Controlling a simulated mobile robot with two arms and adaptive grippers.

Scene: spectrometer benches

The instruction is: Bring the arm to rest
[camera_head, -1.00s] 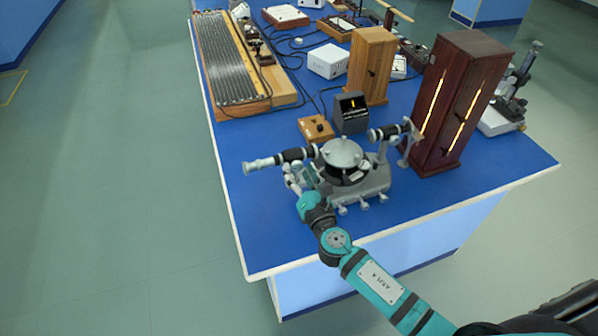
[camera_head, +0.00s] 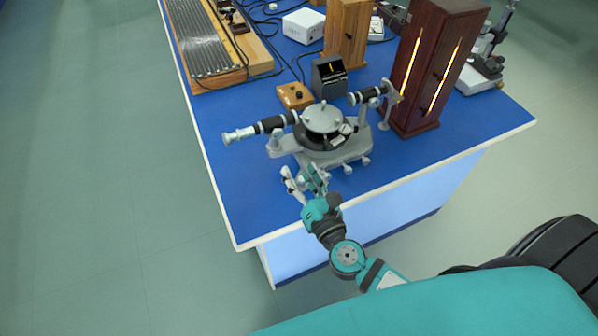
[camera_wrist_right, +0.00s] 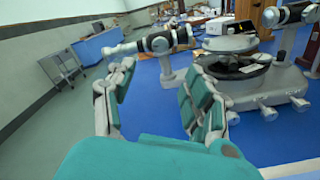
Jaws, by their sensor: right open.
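My right gripper (camera_head: 304,182) is open and empty at the near edge of the blue bench, just in front of the spectrometer (camera_head: 322,120). In the right wrist view its two teal-padded fingers (camera_wrist_right: 155,100) stand apart with nothing between them. The spectrometer has a grey base, a round table and two black-and-silver tubes. One tube (camera_head: 262,127) points left and also shows beyond the fingers in the right wrist view (camera_wrist_right: 155,43). The gripper looks close to the spectrometer's base; I cannot tell the exact gap. My left gripper is out of view.
A dark wooden cabinet (camera_head: 408,75) with glowing slits stands right of the spectrometer. Behind it are a black display box (camera_head: 329,78) and a small wooden box (camera_head: 295,96). The blue bench top (camera_head: 235,195) is clear at the near left corner.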

